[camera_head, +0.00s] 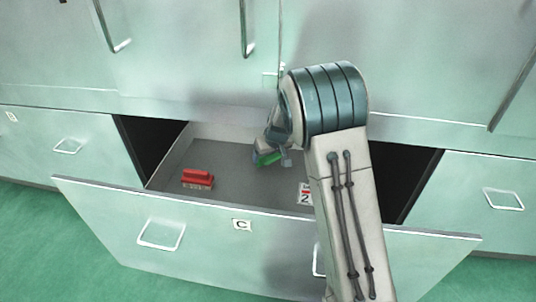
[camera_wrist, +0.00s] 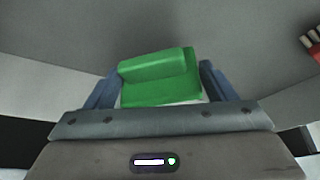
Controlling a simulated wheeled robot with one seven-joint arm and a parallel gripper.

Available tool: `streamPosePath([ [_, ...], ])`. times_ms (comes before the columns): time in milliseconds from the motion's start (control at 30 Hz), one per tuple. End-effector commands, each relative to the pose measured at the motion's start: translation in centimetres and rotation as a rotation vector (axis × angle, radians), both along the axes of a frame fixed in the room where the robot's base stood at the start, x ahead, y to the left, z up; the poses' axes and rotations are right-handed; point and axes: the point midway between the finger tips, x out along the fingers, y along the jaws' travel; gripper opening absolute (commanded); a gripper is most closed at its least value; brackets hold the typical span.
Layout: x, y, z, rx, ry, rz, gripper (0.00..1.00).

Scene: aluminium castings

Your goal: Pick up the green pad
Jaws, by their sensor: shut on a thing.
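The green pad (camera_wrist: 158,78) sits between the two blue fingers of my gripper (camera_wrist: 160,88) in the wrist view, one finger at each side of it. It is a green block with a raised rounded ridge, and a pale strip shows along its lower edge. In the head view the green pad (camera_head: 268,159) shows as a small green patch at my gripper (camera_head: 270,157), over the open drawer's back part. My gripper is shut on it. My arm hides part of the drawer. I cannot tell whether the pad touches the drawer floor.
Cabinet doors with handles rise behind. Closed drawers flank it.

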Motion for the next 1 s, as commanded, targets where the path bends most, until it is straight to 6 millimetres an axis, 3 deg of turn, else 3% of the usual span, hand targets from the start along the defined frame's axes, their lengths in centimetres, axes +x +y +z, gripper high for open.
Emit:
streamPosePath([
  [600,-9.9,-4.2,5.8,0.000,-0.003,0.000,0.51],
  [1000,-11.6,-4.9,6.6,-0.001,-0.001,0.001,0.51],
])
